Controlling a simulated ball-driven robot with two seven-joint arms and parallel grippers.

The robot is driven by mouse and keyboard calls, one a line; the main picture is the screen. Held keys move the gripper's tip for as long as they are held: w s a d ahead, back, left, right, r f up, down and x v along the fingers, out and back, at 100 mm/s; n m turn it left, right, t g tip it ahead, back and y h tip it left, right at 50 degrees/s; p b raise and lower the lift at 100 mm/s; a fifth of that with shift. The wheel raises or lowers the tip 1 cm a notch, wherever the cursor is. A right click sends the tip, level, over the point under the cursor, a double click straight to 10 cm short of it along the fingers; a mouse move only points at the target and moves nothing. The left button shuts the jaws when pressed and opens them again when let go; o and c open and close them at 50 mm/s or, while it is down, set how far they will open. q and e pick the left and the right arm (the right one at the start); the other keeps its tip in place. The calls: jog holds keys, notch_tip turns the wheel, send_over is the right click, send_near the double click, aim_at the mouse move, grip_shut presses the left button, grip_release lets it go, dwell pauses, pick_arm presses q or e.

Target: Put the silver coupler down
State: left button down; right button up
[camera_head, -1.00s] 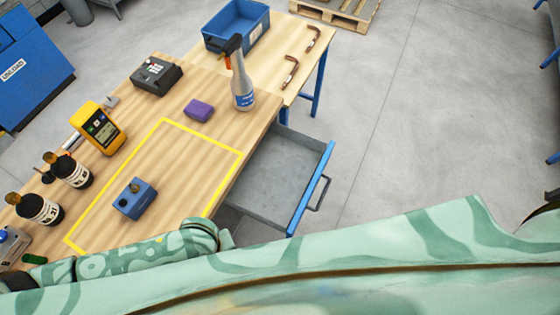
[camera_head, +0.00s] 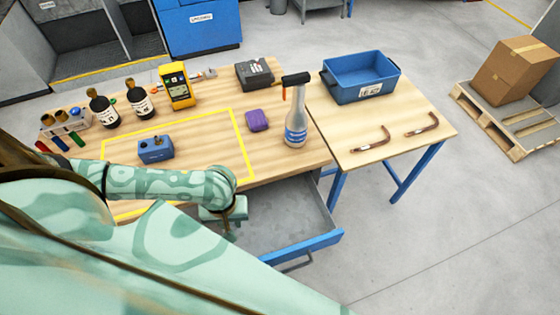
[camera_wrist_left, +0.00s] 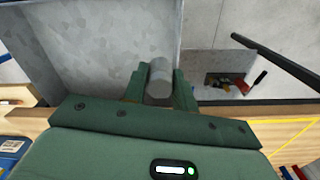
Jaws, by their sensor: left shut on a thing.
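The silver coupler (camera_wrist_left: 160,76), a short grey cylinder, shows in the left wrist view between the two green fingers of my left gripper (camera_wrist_left: 160,92). The gripper is shut on it. In the head view my left gripper (camera_head: 228,222) points down over the open drawer (camera_head: 290,215) at the table's front edge. The coupler cannot be made out there. How high it is above the drawer floor is hard to tell. My right gripper is not in view.
On the wooden table, a yellow outline (camera_head: 240,145) surrounds a blue block (camera_head: 155,149). A purple block (camera_head: 257,121), a spray bottle (camera_head: 296,125), bottles and a yellow meter (camera_head: 177,86) stand nearby. A blue bin (camera_head: 360,90) and two copper tubes are on the right table. The drawer's visible floor is bare.

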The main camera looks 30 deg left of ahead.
pick_arm(q)
jog(key=w+d+f+b, duration=0.3)
jog(key=w+f, duration=0.1)
jog(key=w, duration=0.3)
jog(key=b, duration=0.3)
send_over(273, 219)
jog(key=s, duration=0.1)
notch_tip(273, 219, down, 5)
jog(key=shift+a+r, duration=0.1)
jog(key=f+b, duration=0.1)
jog(key=f, duration=0.1)
jog(key=w+f+b, duration=0.1)
jog(key=f, duration=0.1)
jog(key=shift+f+b, duration=0.1)
jog(key=shift+b, duration=0.2)
jog(key=shift+s, duration=0.1)
jog(key=c, duration=1.1)
grip_release()
